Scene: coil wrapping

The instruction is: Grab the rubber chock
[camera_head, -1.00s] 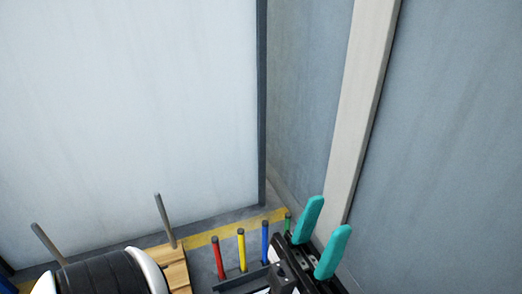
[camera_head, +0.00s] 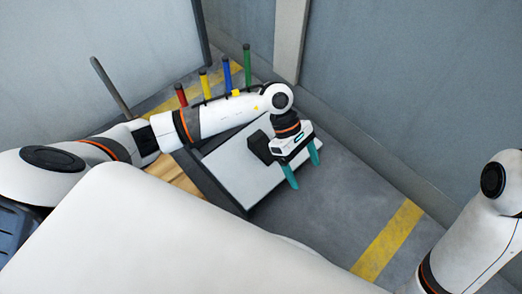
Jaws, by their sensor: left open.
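A black block that looks like the rubber chock (camera_head: 259,147) sits on the pale top of a low table (camera_head: 232,172). It is partly hidden behind my left gripper. My left gripper (camera_head: 304,171) hangs over the right side of the table, just right of the block. Its teal fingers point down and are spread apart, with nothing seen between them. I cannot tell how high the fingertips are above the tabletop. My right arm shows at the right edge, with its gripper out of frame.
Red (camera_head: 181,95), yellow (camera_head: 205,84), blue (camera_head: 227,73) and green (camera_head: 247,64) posts stand behind the table. A grey rod (camera_head: 110,85) rises at left. Walls close off the back and right. Floor right of the table is clear, with a yellow stripe (camera_head: 390,240).

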